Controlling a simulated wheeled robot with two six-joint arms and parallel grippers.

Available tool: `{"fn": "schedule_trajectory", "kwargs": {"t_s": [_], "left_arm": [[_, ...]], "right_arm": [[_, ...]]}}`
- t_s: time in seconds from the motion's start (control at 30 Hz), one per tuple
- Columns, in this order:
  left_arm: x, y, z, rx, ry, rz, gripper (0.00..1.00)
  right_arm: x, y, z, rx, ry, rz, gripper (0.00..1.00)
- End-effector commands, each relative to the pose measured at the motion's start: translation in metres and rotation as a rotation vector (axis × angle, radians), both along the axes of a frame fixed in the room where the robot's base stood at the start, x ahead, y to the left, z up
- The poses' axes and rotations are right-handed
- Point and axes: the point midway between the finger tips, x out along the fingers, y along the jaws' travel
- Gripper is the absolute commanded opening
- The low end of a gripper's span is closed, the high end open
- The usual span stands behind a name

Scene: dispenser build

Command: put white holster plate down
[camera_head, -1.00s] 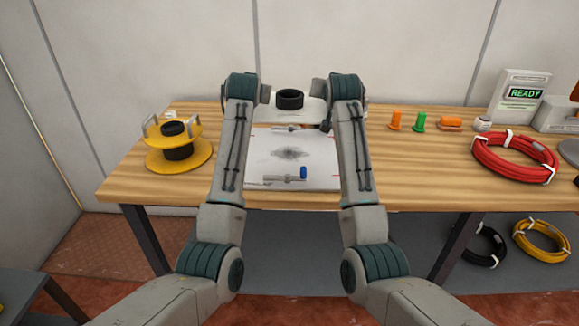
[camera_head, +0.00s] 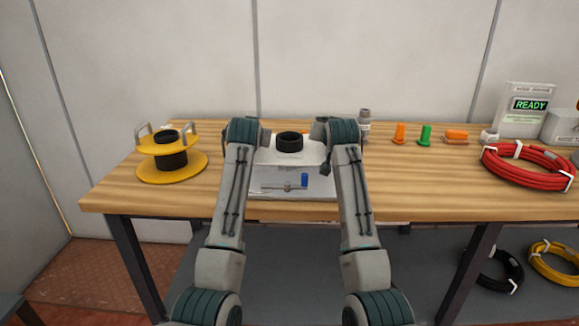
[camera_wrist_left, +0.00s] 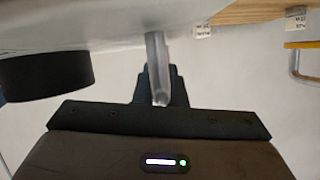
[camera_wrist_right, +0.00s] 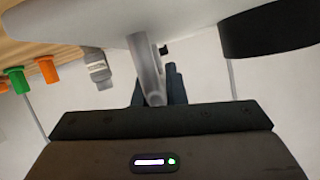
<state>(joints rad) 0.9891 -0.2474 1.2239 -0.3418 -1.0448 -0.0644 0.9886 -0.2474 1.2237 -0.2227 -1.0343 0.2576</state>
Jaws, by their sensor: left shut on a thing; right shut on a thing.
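The white holster plate (camera_head: 300,156) with a black ring (camera_head: 289,142) on it lies between my two grippers in the head view. My right gripper (camera_wrist_right: 150,80) is shut on the matching handle at the other side. The plate looks level and overlaps the far part of a pale board (camera_head: 265,190). Whether it touches the board is hidden.
A blue-tipped metal part (camera_head: 290,187) lies on the board's near part. A yellow spool stand (camera_head: 172,165) is at left. A grey bottle (camera_head: 364,127), orange and green pegs (camera_head: 424,135) and a red cable coil (camera_head: 528,166) are at right. Bare tabletop flanks the board.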

Motion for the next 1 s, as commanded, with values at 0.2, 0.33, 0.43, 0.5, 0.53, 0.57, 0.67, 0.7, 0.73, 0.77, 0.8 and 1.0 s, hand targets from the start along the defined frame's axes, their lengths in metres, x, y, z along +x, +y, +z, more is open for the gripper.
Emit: {"fn": "schedule_trajectory", "kwargs": {"t_s": [0.2, 0.33, 0.43, 0.5, 0.53, 0.57, 0.67, 0.7, 0.73, 0.77, 0.8, 1.0], "left_arm": [[0.0, 0.0, 0.002, 0.0, -0.003, 0.0, 0.0], [0.0, 0.0, 0.002, 0.0, -0.003, 0.0, 0.0], [0.0, 0.0, 0.001, 0.0, -0.003, 0.0, 0.0], [0.0, 0.0, 0.0, 0.0, -0.003, 0.0, 0.0], [0.0, 0.0, -0.001, 0.0, -0.003, 0.0, 0.0], [0.0, 0.0, -0.002, 0.0, -0.003, 0.0, 0.0], [0.0, 0.0, -0.005, 0.0, -0.003, 0.0, 0.0], [0.0, 0.0, -0.007, 0.0, -0.003, 0.0, 0.0], [0.0, 0.0, -0.008, 0.0, -0.003, 0.0, 0.0], [0.0, 0.0, -0.009, 0.0, -0.003, 0.0, 0.0], [0.0, 0.0, -0.011, 0.0, -0.003, 0.0, 0.0], [0.0, 0.0, -0.021, 0.0, -0.003, 0.0, 0.0]], "right_arm": [[0.0, 0.0, 0.002, 0.0, -0.004, -0.001, 0.0], [0.0, 0.0, 0.002, 0.0, -0.004, -0.001, 0.0], [0.0, 0.0, 0.001, 0.0, -0.003, -0.001, 0.0], [0.0, 0.0, 0.0, 0.0, -0.003, -0.001, 0.0], [0.0, 0.0, -0.001, 0.0, -0.003, -0.001, 0.0], [0.0, 0.0, -0.002, 0.0, -0.003, -0.001, 0.0], [0.0, 0.0, -0.005, 0.0, -0.003, -0.001, 0.0], [0.0, 0.0, -0.007, 0.0, -0.003, -0.001, 0.0], [0.0, 0.0, -0.008, 0.0, -0.003, -0.001, 0.0], [0.0, 0.0, -0.009, 0.0, -0.003, -0.001, 0.0], [0.0, 0.0, -0.011, 0.0, -0.003, -0.001, 0.0], [0.0, 0.0, -0.021, 0.0, -0.003, -0.001, 0.0]]}}
